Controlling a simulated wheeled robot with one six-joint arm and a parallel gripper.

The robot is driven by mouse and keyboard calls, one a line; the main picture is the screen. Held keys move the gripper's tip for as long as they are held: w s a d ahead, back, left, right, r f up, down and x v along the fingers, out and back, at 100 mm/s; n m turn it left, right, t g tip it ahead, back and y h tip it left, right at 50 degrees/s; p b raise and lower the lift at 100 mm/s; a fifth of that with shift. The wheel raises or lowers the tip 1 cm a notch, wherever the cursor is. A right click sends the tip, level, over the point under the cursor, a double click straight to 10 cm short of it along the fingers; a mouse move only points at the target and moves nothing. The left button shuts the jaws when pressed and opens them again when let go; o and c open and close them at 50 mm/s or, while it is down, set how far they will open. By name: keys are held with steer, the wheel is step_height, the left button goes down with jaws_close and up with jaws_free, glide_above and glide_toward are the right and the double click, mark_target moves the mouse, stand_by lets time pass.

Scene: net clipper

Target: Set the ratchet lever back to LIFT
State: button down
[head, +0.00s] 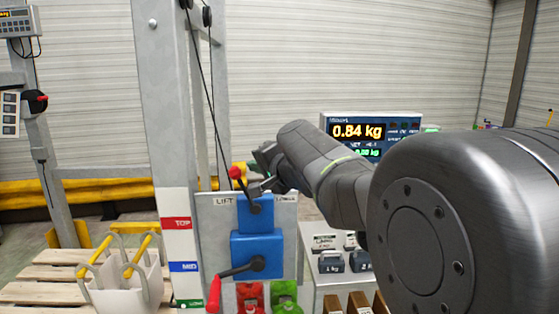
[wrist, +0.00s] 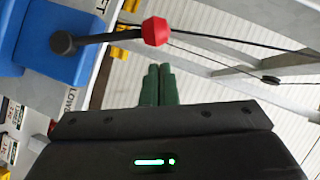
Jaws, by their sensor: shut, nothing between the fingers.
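The ratchet lever is a black rod with a red knob (head: 236,173), pivoted on the small blue housing (head: 247,222). It points up and leans left, toward the LIFT label (head: 224,200); the LOWER label (head: 285,198) is on the right, partly hidden. In the wrist view the red knob (wrist: 155,31) and rod lie just beyond my fingertips. My gripper (head: 256,188) is at the right of the lever. In the wrist view its dark green fingers (wrist: 158,72) are together and empty, with a small gap to the knob.
Below is a larger blue box (head: 257,245) with a red-handled crank (head: 213,292). A scale display (head: 370,132) reads 0.84 kg. A white bag (head: 125,285) stands on pallets at left. Red and green blocks sit below.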

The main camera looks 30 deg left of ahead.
steer(key=shift+s+a+f, duration=0.1)
steer(key=shift+s+a, duration=0.2)
steer(key=shift+a, duration=0.2)
steer(key=shift+s+a+f, duration=0.1)
steer(key=shift+s+a, duration=0.2)
steer(key=shift+a, duration=0.2)
steer(key=shift+r, duration=0.1)
